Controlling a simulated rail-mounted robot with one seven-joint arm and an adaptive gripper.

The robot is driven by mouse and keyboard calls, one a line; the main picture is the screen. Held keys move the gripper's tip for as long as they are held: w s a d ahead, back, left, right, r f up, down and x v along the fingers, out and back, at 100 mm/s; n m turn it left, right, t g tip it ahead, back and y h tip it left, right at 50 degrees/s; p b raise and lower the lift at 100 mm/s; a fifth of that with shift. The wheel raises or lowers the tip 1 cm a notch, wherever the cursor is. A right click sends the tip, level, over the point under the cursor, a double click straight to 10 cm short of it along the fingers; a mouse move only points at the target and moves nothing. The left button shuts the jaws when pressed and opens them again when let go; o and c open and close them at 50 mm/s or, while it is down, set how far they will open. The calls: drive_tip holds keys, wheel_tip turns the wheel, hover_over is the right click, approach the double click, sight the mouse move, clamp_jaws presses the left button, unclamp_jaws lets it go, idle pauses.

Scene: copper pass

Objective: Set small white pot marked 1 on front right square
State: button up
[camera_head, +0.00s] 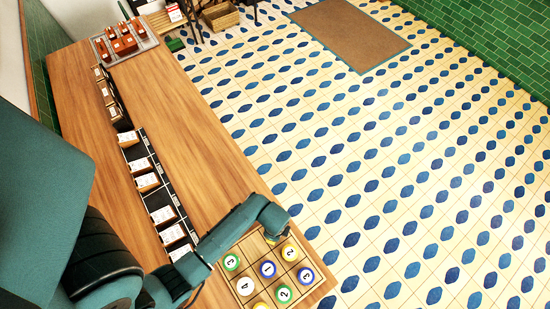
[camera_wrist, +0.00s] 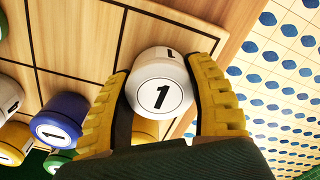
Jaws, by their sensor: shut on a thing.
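My gripper (camera_wrist: 160,72) is shut on a small white pot (camera_wrist: 162,97) with a black-ringed 1 on its face, one yellow finger pad on each side. The pot is over or on the pale wooden board (camera_wrist: 84,52); I cannot tell if it touches it. In the head view the end of my arm (camera_head: 270,218) is at the far edge of the gridded board (camera_head: 246,243), and the held pot is hidden there. A yellow pot (camera_wrist: 146,128) shows partly behind the held one in the wrist view.
The board also holds a blue pot marked 1 (camera_head: 267,269), a green one marked 3 (camera_head: 231,262), a white one (camera_head: 245,286), a green one marked 2 (camera_head: 283,294), and yellow ones marked 2 (camera_head: 290,252) and 3 (camera_head: 306,276). A row of labelled boxes (camera_head: 147,182) runs along the counter.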

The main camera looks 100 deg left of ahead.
drive_tip(key=shift+f, duration=0.1)
drive_tip(key=o, duration=1.2)
wheel_tip(320, 180, up, 12)
drive_tip(key=shift+r+p, duration=0.2)
drive_tip(key=shift+p, duration=0.25)
